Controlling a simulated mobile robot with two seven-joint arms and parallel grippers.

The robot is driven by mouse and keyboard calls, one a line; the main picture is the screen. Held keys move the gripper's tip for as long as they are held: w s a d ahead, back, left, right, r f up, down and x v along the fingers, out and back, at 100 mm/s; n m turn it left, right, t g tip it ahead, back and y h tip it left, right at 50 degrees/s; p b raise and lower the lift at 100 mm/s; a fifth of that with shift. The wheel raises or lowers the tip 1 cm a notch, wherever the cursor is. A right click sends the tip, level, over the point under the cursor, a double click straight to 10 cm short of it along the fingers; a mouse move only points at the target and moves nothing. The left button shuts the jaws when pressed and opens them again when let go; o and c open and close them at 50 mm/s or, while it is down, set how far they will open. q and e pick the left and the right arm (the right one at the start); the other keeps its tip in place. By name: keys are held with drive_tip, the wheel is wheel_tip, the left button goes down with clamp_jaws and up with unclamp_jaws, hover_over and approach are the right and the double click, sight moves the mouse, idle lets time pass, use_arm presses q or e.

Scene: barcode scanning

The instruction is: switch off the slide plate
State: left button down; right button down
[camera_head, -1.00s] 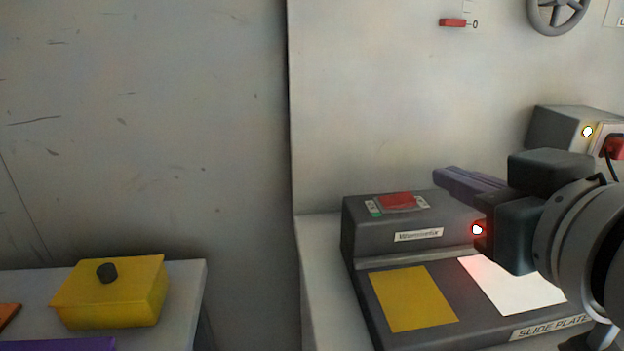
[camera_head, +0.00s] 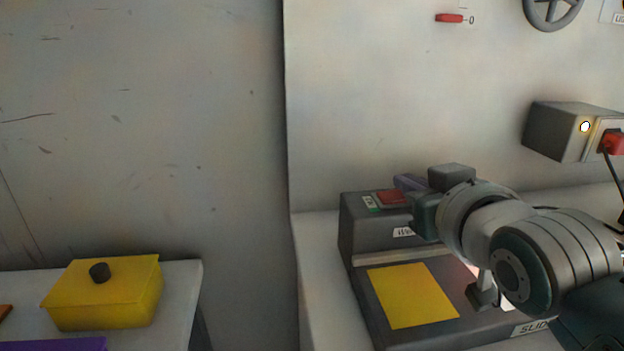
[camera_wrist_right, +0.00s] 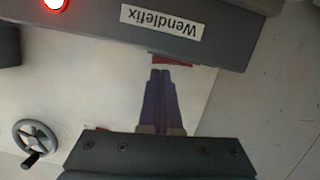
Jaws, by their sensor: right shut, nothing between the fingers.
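The slide plate (camera_head: 362,232) is a dark grey device with a raised back block. A red rocker switch (camera_head: 391,197) sits on top of that block, with a green mark beside it. My right gripper (camera_head: 402,182) is shut and empty, its purple fingertips at the switch's far right corner. In the right wrist view, the fingertips (camera_wrist_right: 160,74) point at the red edge of the switch (camera_wrist_right: 172,61); I cannot tell if they touch it. A lamp (camera_wrist_right: 55,3) on the block glows red in the wrist view. My arm hides it in the head view. My left gripper is not in view.
A yellow sheet (camera_head: 411,296) lies on the plate. A grey box (camera_head: 558,130) with a lit lamp and a red plug (camera_head: 612,143) is at the right. A yellow lidded box (camera_head: 105,296) stands on a separate table at lower left.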

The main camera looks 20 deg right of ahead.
idle(0.3)
drive_tip(key=shift+d+f+m+y+p, duration=0.15)
drive_tip(key=shift+f+m+y+p, duration=0.15)
drive_tip(key=shift+f+m, duration=0.2)
drive_tip(key=r+p, duration=0.4)
drive_tip(key=shift+d+r+p, duration=0.2)
drive_tip(key=shift+r+p, duration=0.1)
drive_tip(key=shift+r, duration=0.05)
drive_tip(key=v, duration=1)
drive_tip(key=shift+s+d+f, duration=0.15)
drive_tip(key=shift+d+f, duration=0.1)
drive_tip(key=shift+f, duration=0.1)
